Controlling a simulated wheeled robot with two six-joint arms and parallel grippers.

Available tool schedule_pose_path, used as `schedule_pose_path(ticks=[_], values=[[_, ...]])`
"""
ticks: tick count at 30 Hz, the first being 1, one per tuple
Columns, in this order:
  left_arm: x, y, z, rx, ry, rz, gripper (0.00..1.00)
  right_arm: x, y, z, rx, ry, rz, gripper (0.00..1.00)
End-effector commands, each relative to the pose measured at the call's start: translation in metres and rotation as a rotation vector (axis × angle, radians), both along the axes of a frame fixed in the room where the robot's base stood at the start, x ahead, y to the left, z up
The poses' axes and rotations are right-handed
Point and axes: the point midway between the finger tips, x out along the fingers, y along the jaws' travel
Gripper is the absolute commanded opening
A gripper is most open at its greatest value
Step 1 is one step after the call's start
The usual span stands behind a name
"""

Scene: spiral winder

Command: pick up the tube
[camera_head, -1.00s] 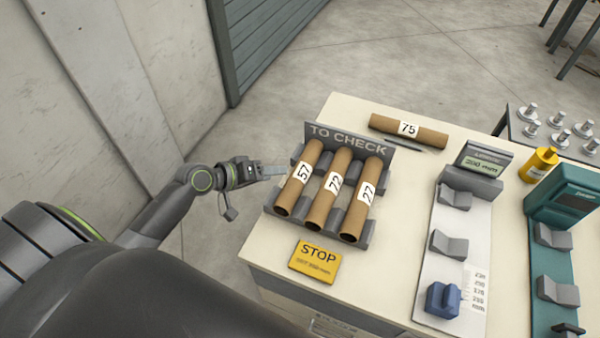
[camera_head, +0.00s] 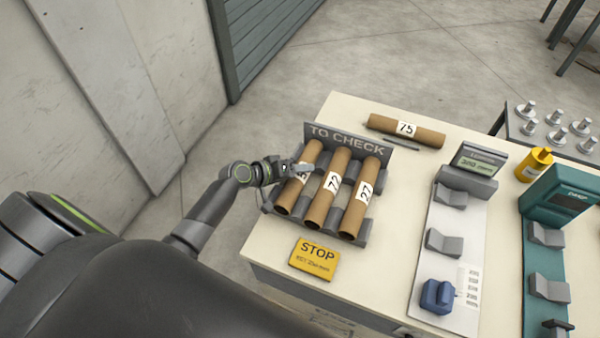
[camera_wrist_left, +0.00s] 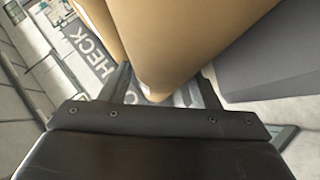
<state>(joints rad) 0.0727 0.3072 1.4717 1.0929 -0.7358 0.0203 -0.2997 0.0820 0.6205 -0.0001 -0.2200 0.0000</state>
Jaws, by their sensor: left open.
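Three brown cardboard tubes lie side by side in the grey TO CHECK rack (camera_head: 348,139). The left tube (camera_head: 290,197) has a label partly hidden by my gripper; the others are tube 72 (camera_head: 330,187) and tube 27 (camera_head: 362,195). My left gripper (camera_head: 306,171) is open at the left tube, over its label. In the left wrist view the open fingers (camera_wrist_left: 165,85) reach to both sides of a tube (camera_wrist_left: 165,50) that fills the middle. I cannot tell whether they touch it. My right gripper is not in view.
Tube 75 (camera_head: 390,127) lies at the table's back beside a dark pen-like object. A yellow STOP sign (camera_head: 315,259) lies in front of the rack. A white gauge with a display (camera_head: 477,165) and a teal gauge (camera_head: 560,195) stand to the right.

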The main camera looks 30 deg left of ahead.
Motion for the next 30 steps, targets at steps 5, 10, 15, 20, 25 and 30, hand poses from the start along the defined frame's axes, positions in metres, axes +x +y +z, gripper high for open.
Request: schedule_pose_path(ticks=[5, 10, 15, 20, 25, 30], values=[[0.0, 0.0, 0.0, 0.0, 0.0, 0.0, 0.56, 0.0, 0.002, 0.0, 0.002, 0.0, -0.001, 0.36], [0.0, 0.0, 0.0, -0.001, 0.0, 0.0, 0.38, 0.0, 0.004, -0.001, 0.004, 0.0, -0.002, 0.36], [0.0, 0.0, 0.0, -0.001, 0.0, 0.0, 0.21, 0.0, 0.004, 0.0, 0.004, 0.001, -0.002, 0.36], [0.0, 0.0, 0.0, 0.0, 0.0, 0.0, 0.21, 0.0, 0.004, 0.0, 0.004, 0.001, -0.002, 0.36], [0.0, 0.0, 0.004, 0.0, 0.0, 0.0, 0.21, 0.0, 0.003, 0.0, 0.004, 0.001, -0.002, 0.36], [0.0, 0.0, 0.02, 0.002, -0.003, -0.001, 0.21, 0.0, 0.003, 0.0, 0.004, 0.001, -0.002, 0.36]])
